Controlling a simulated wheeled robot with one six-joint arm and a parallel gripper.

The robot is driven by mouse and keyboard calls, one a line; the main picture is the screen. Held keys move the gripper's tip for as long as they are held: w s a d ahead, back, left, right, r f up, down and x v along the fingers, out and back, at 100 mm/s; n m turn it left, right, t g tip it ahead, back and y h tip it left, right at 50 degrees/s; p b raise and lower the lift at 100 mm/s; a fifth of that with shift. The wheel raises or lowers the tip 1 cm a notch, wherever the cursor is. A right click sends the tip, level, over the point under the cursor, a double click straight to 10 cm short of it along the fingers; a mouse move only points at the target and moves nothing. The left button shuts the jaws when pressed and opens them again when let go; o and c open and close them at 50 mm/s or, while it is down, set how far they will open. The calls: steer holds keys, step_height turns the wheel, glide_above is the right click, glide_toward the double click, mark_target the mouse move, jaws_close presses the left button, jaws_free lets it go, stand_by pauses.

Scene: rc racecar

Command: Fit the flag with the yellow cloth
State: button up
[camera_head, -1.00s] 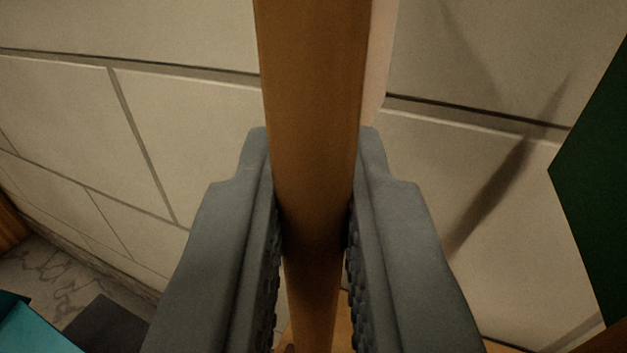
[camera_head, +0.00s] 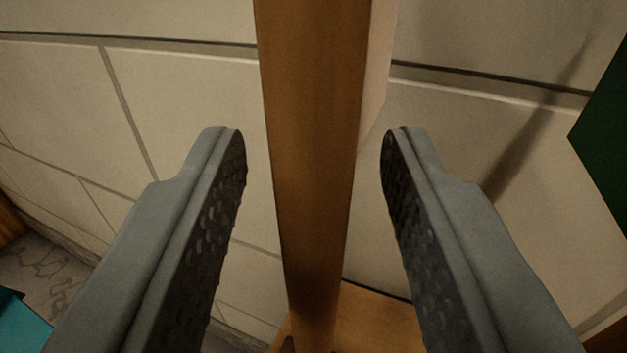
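A brown wooden pole (camera_head: 312,150) stands upright in the middle of the view and runs out at the top. A narrow strip of pale cloth (camera_head: 378,70) shows behind its right edge; most of it is hidden, and its colour reads pinkish cream here. My gripper (camera_head: 313,145) is open, with one grey finger on each side of the pole and a clear gap on both sides. Neither finger touches the pole. The pole's lower end goes down to a wooden surface (camera_head: 380,318), and its seat there cannot be made out.
A pale block wall (camera_head: 180,110) fills the background. A dark green panel (camera_head: 606,145) is at the right edge. A teal object (camera_head: 22,330) is at the lower left, above a grey marbled floor (camera_head: 45,275).

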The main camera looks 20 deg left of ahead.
steer(key=shift+s, duration=0.1)
steer(key=v, duration=1.7)
steer(key=shift+d, duration=0.1)
